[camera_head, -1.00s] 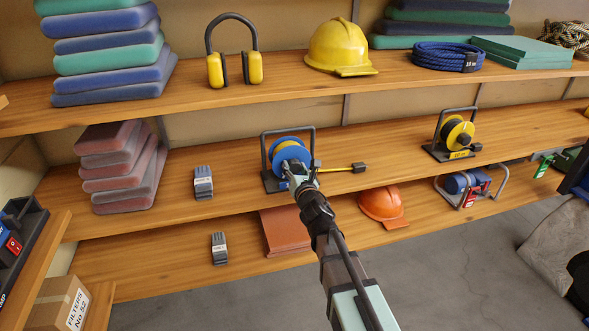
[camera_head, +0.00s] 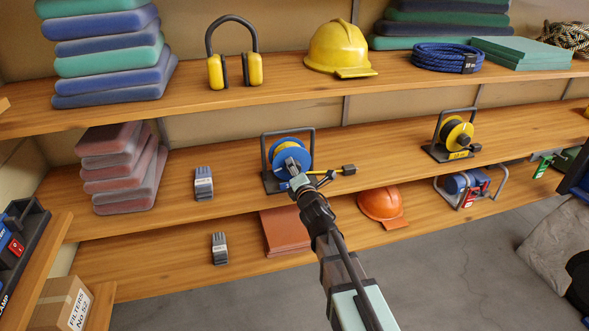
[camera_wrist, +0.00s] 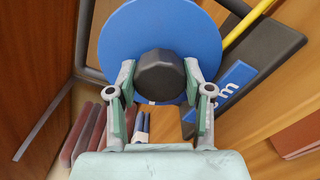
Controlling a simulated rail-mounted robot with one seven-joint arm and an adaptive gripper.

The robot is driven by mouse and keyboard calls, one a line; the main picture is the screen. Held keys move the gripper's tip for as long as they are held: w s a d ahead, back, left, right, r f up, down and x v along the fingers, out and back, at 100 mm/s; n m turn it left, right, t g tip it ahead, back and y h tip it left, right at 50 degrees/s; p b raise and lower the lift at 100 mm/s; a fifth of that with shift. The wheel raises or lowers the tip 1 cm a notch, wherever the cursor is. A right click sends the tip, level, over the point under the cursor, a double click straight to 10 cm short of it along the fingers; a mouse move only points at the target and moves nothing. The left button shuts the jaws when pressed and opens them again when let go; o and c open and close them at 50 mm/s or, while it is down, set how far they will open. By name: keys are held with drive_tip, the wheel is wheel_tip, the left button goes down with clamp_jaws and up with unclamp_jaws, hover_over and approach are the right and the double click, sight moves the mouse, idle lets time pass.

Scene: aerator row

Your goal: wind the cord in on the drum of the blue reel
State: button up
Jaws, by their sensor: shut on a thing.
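The blue reel (camera_head: 284,146) stands on the middle shelf in a dark frame with a carrying handle. A short yellow cord (camera_head: 324,172) runs from its right side to a black plug (camera_head: 348,169) lying on the shelf. My gripper (camera_head: 293,168) is at the front of the drum. In the wrist view, my gripper (camera_wrist: 160,78) is shut on the reel's dark round crank knob (camera_wrist: 160,82), one finger on each side. The blue drum face (camera_wrist: 120,35) shows behind the knob, and part of the yellow cord (camera_wrist: 245,25) shows at the upper right. The drum's wound cord is mostly hidden.
A second reel with a yellow drum (camera_head: 457,133) stands to the right on the same shelf. A small grey item (camera_head: 203,184) and stacked red pads (camera_head: 118,170) are to the left. An orange helmet (camera_head: 382,203) sits on the lower shelf.

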drive_tip(key=m+p, duration=0.1)
drive_tip(key=m, duration=0.4)
drive_tip(key=shift+w+r+m, duration=0.1)
drive_tip(key=shift+r+m, duration=0.05)
drive_tip(key=shift+m, duration=0.15)
drive_tip(key=m+p, duration=0.2)
drive_tip(key=m, duration=0.3)
drive_tip(key=shift+m, duration=0.3)
drive_tip(key=m+p, duration=0.2)
drive_tip(key=m, duration=0.2)
drive_tip(key=m+p, duration=0.2)
drive_tip(key=m, duration=0.3)
drive_tip(key=shift+m+p, duration=0.35)
drive_tip(key=shift+m, duration=0.05)
drive_tip(key=o, duration=1.2)
drive_tip(key=shift+c, duration=0.2)
